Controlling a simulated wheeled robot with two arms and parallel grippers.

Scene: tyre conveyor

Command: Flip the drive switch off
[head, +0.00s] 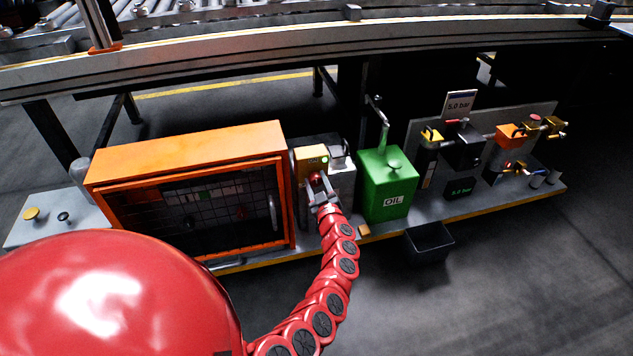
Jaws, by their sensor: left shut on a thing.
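The drive switch appears to be the red handle (316,177) on a small yellow-faced box (309,157), between the orange cabinet and the green oil can. A small green lamp shows near the top right of the yellow face. My left gripper (319,187) is at the front of this box, shut on the red handle. The fingers cover part of the handle, so its exact angle is hard to tell. My right gripper is not in view.
The orange cabinet (185,152) stands close on the left, the green oil can (386,190) close on the right. Valves and a gauge panel (462,150) stand further right. A conveyor rail (250,40) runs above. A black bin (429,241) hangs at the shelf's front edge.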

